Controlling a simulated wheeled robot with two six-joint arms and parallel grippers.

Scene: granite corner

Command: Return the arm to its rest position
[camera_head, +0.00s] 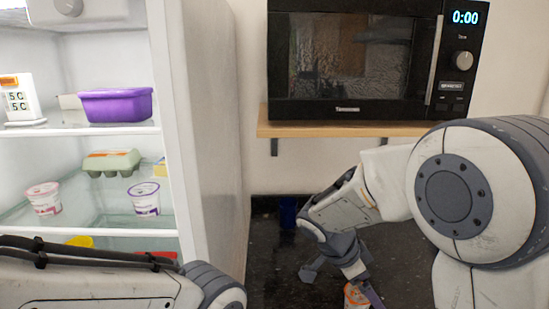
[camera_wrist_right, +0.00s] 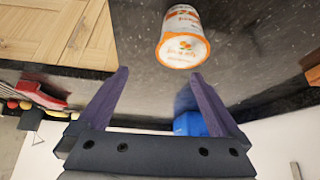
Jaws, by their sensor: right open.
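My right arm reaches over the dark granite counter (camera_head: 275,265) below the microwave. Its gripper (camera_head: 340,284) is open and empty, and its two spread fingers also show in the wrist view (camera_wrist_right: 160,76). An orange and white cup (camera_wrist_right: 184,35) is beyond the fingertips, with nothing of it between the fingers. In the head view the cup (camera_head: 356,297) is partly hidden by a finger at the bottom edge. My left arm crosses the lower left, but its gripper is out of view.
An open fridge (camera_head: 190,120) with food on its shelves stands at left. A black microwave (camera_head: 345,65) sits on a wooden shelf (camera_head: 345,129) above the counter. A blue object (camera_head: 288,212) stands at the counter's back; a blue object (camera_wrist_right: 190,123) also shows in the wrist view.

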